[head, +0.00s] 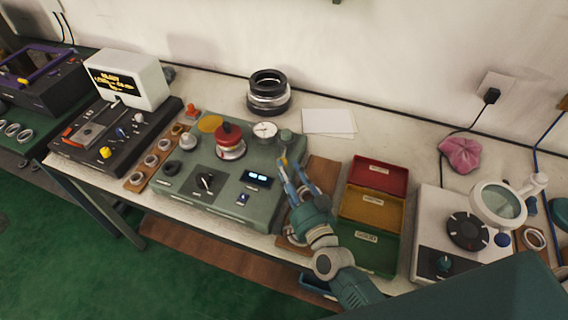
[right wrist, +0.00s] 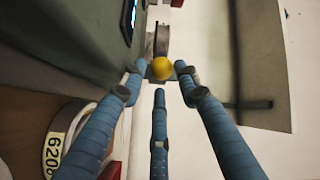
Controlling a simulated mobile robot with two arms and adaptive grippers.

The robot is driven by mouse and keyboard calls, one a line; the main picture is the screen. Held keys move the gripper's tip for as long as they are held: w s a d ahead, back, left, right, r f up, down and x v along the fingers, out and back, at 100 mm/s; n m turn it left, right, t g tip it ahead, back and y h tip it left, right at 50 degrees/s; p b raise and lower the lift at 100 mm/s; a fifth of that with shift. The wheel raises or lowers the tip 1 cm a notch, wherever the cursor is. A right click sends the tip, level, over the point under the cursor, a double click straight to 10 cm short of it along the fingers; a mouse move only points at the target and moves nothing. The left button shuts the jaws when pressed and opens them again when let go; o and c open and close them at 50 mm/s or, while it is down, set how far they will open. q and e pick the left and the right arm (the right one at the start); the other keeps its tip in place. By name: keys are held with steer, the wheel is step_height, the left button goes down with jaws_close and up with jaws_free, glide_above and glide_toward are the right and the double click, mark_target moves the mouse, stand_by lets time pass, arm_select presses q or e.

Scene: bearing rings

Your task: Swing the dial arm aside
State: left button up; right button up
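The green tester box (head: 218,180) stands on the bench with a red-topped ring stack (head: 229,140) on it. A white round dial gauge (head: 264,130) stands behind the stack, by a green post (head: 286,135); the arm's linkage is too small to make out. My right gripper (head: 287,164) reaches the right end of the box. In the right wrist view a yellow ball knob (right wrist: 162,68) on a grey bar lies just beyond or between the tips of my three blue fingers (right wrist: 160,75). The fingers are apart, with no clear contact. My left gripper is not in view.
Red, yellow and green bins (head: 379,175) stand right of my arm. A magnifier station (head: 466,231) is farther right. A black ring stack (head: 268,92) and white paper (head: 328,121) lie behind. A brown strip of rings (head: 151,160) lies left.

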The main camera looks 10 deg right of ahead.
steer(key=s, duration=0.8)
steer(key=shift+s+d, duration=0.25)
steer(key=shift+d, duration=0.1)
